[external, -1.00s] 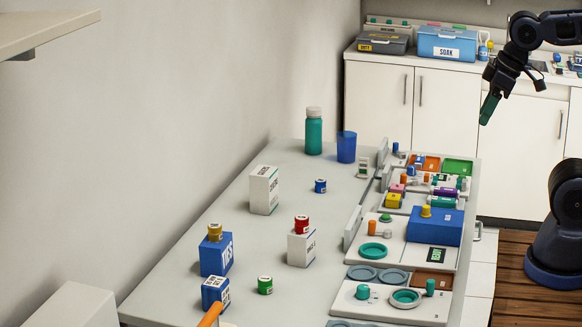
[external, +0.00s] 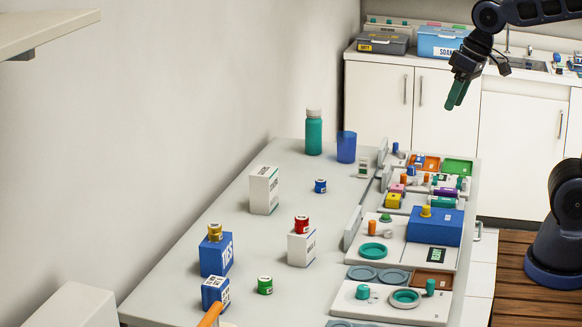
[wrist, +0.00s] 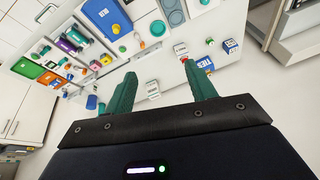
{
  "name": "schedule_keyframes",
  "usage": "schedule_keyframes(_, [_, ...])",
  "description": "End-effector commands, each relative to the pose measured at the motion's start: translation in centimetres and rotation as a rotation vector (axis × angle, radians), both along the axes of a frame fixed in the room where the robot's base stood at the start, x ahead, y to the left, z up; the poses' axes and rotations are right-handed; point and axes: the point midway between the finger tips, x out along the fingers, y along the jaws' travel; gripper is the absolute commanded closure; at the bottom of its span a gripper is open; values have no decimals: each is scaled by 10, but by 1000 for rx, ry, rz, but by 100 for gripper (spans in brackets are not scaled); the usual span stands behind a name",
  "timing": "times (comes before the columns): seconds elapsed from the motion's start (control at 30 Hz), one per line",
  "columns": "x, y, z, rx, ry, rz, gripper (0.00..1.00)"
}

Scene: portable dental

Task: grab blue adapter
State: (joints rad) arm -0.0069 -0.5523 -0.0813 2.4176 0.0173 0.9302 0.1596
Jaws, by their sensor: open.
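A small blue cylinder (external: 396,147), which may be the blue adapter, stands at the far end of the table's right side. Other small blue pieces stand among the trays, so I cannot tell for certain which is the adapter. My gripper (external: 457,94) hangs in the air above the far right of the table, pointing down and well apart from everything on it. In the wrist view my gripper (wrist: 160,72) shows two green fingers spread apart with nothing between them.
The trays on the table's right hold an orange tray (external: 424,162), a green tray (external: 458,166) and a large blue box (external: 433,226). A blue cup (external: 346,147) and a green bottle (external: 314,135) stand at the far left.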

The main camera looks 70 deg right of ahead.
Motion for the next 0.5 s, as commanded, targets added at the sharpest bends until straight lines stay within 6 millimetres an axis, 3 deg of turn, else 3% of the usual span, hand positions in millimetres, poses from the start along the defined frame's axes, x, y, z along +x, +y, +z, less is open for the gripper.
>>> schedule_keyframes(0.5, [132,-65,-22,118,103,-397,44])
